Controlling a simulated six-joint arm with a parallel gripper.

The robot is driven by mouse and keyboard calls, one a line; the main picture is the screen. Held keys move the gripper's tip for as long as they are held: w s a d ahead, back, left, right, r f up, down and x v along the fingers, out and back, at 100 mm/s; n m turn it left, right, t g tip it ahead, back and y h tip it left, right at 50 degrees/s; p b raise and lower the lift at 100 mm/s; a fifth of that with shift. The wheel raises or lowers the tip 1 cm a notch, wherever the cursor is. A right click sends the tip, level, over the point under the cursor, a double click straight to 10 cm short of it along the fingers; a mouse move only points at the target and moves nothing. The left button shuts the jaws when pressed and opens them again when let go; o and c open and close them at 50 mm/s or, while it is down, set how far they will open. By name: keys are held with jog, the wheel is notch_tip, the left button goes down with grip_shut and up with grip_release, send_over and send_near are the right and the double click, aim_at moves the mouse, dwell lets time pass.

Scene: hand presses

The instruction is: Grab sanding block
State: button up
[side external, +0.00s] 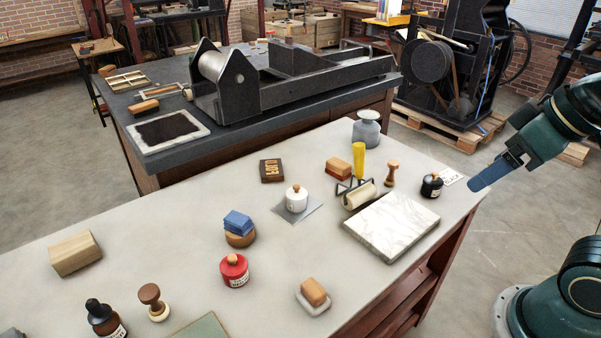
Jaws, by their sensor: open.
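Several small blocks lie on the pale table, and I cannot tell for certain which is the sanding block. A tan wooden block (75,253) with a rounded top lies alone at the left. An orange-brown block with a reddish lower layer (338,168) lies at the back, left of the yellow-handled roller. Another orange-brown block (313,291) rests on a pale base near the front edge. My gripper (482,180) is at the right end of the table, apart from all of these blocks. It is open with nothing visible in it; its fingers are seen edge-on.
A roller with a yellow handle (358,161) stands beside a marble slab (391,226). A white jar (296,199), a red jar (234,271), a blue block (238,220) and a dark bottle (432,186) stand around. The table's middle left is clear.

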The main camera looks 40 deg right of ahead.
jog(key=o, duration=0.3)
jog(key=shift+o, duration=0.2)
jog(key=w+d+r+m+g, duration=0.1)
jog(key=w+d+r+m, duration=0.15)
jog(key=w, duration=0.65)
jog(key=w+d+r+m+g, duration=0.1)
jog(key=w+m, duration=0.2)
jog(key=w, duration=0.7)
jog(key=w+d+r+m+g, duration=0.1)
jog(key=w+d+r+m, duration=0.15)
jog(key=w, duration=0.65)
jog(key=w+d+f+m+g, duration=0.1)
jog(key=w+d+f+m, duration=0.3)
jog(key=w+f, duration=0.5)
jog(key=w+d+f+m+g, duration=0.1)
jog(key=w+d+f+m, duration=0.4)
jog(key=f, duration=0.8)
jog(key=w, duration=0.3)
jog(key=shift+w+d+f+g, duration=0.15)
jog(key=shift+w+f+g, duration=0.15)
jog(key=shift+w, duration=0.05)
